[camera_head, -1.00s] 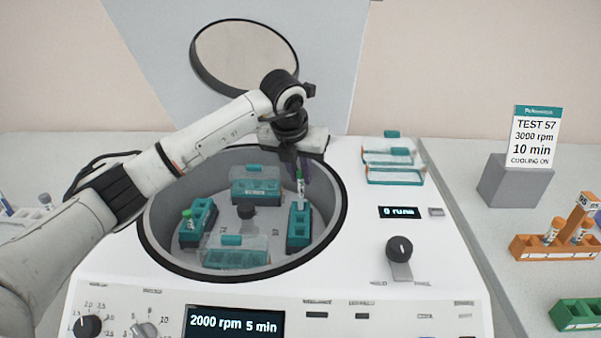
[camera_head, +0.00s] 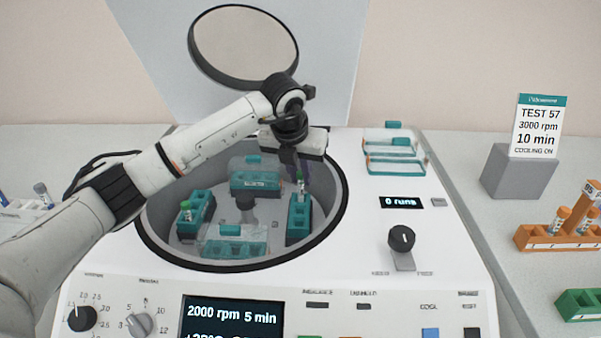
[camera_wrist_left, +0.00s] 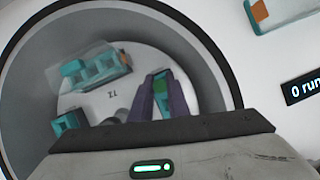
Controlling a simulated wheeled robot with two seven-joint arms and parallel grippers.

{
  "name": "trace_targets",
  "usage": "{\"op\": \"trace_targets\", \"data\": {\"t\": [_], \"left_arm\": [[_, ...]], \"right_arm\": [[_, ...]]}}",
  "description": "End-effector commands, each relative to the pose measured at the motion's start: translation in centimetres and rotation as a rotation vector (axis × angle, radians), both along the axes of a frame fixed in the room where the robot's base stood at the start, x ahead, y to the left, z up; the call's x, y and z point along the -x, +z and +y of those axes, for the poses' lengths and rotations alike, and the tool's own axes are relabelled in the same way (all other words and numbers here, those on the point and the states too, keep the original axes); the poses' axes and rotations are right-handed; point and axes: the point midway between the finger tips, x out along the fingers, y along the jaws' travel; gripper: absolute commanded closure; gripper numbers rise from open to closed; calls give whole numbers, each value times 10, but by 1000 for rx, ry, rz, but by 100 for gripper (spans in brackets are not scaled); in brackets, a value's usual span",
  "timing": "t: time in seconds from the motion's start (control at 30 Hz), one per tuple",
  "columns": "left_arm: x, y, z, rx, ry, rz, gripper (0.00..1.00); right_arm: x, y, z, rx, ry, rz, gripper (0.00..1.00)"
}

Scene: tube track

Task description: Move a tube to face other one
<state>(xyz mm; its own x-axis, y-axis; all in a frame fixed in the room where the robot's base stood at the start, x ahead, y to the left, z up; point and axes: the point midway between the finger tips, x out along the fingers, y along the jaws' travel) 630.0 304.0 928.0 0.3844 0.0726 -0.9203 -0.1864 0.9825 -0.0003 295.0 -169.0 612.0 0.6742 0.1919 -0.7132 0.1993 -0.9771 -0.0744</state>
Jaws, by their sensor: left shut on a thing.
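My left gripper (camera_head: 301,170) is shut on a green-capped tube (camera_head: 300,187). The tube is upright at the back end of the right teal bucket (camera_head: 299,223) in the open centrifuge bowl. Its lower part is hidden, so I cannot tell how deep it sits. In the left wrist view the green cap (camera_wrist_left: 160,88) lies between the purple fingers (camera_wrist_left: 161,96). Another green-capped tube (camera_head: 186,211) stands in the left teal bucket (camera_head: 196,218), across the rotor from the right one. My right gripper is not in view.
Buckets with clear lids sit at the bowl's back (camera_head: 255,179) and front (camera_head: 231,245). The bowl rim (camera_head: 343,205) surrounds my gripper. Loose clear lids (camera_head: 394,160) lie on the deck at right. The raised centrifuge lid (camera_head: 243,45) stands behind. An orange rack (camera_head: 560,240) is far right.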

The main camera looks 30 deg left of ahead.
Motion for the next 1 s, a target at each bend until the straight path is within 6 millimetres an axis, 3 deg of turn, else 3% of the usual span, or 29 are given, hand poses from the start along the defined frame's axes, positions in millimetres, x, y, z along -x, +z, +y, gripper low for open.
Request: {"op": "trace_targets", "data": {"t": [0.37, 0.4, 0.53, 1.0], "left_arm": [[0, -4, 0, -1, 0, 0, 98], [0, -4, 0, -1, 0, 1, 83], [0, -4, 0, -1, 0, 1, 63], [0, -4, 0, -1, 0, 1, 63]], "right_arm": [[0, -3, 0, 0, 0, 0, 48], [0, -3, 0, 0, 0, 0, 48], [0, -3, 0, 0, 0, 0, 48], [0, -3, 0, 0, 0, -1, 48]]}}
